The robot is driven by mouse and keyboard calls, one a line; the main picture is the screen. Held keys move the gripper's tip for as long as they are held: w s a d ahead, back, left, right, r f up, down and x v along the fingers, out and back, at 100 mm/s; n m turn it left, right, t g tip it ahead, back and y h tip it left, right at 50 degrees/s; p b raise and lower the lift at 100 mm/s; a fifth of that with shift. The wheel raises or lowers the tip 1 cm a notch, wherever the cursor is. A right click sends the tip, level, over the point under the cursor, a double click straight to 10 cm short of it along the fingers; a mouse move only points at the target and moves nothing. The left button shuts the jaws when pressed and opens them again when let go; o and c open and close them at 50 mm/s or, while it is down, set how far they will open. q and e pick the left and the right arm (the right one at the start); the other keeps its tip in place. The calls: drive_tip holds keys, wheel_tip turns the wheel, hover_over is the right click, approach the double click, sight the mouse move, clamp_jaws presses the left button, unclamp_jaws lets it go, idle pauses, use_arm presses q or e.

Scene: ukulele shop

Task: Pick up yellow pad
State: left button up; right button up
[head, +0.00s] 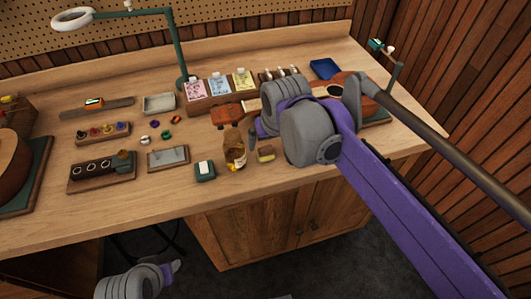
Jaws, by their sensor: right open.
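My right gripper (256,138) is just above and behind the pad, largely hidden by my own grey and purple arm. It is open and appears apart from the pad. My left gripper (172,268) is low at the bottom left, below the bench edge, and its jaws cannot be made out.
Colored packets (220,83) stand in a rack at the back. Bare bench lies along the front edge.

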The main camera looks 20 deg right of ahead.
sight(266, 149)
drive_tip(key=x, duration=0.7)
drive_tip(key=shift+b, duration=0.35)
drive_tip(key=shift+r, duration=0.1)
drive_tip(key=c, duration=1.4)
